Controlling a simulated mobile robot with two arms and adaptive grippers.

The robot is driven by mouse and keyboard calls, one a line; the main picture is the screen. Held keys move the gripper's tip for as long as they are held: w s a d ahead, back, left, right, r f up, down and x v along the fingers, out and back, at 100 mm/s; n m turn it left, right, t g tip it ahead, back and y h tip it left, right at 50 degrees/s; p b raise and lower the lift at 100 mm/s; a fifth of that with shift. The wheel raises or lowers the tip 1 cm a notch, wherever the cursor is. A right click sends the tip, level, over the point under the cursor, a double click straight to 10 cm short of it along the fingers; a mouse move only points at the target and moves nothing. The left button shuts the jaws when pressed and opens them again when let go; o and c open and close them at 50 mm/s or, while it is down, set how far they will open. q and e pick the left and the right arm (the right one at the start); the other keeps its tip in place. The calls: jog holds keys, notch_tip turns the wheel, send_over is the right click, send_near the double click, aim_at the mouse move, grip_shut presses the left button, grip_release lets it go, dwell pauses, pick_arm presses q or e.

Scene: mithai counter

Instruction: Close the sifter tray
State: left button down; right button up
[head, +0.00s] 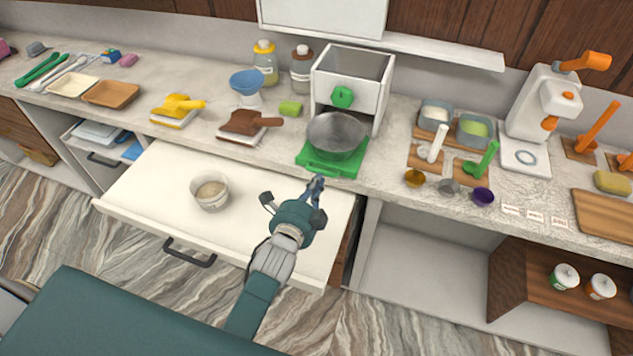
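The sifter is a white box (350,82) with a green knob (343,97) on its front, standing at the back of the counter. Its green tray (312,158) sticks out at the front over the counter top. A grey metal bowl (335,134) sits on the tray and hides part of it. My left gripper (316,184) is just in front of the tray's front edge, above the open drawer. My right gripper is not in view.
A white drawer (150,190) stands open below the counter, with a small bowl (210,191) in it. A brown scoop (250,122) lies left of the sifter. Containers (437,114) stand on its right. A shelf (440,52) hangs behind.

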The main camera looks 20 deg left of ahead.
pick_arm(q)
jog(key=r+b+x, duration=0.1)
jog(key=x, duration=0.4)
jog(key=r+b+x, duration=0.1)
jog(key=b+x, duration=0.1)
jog(key=x, duration=0.3)
jog(key=r+b+x, duration=0.1)
jog(key=b+x, duration=0.1)
jog(key=x, duration=0.3)
jog(key=shift+w+d, duration=0.15)
jog(key=shift+w, duration=0.7)
jog(key=shift+r, duration=0.25)
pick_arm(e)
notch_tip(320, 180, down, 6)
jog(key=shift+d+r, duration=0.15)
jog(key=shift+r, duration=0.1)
pick_arm(q)
jog(key=shift+r, duration=0.1)
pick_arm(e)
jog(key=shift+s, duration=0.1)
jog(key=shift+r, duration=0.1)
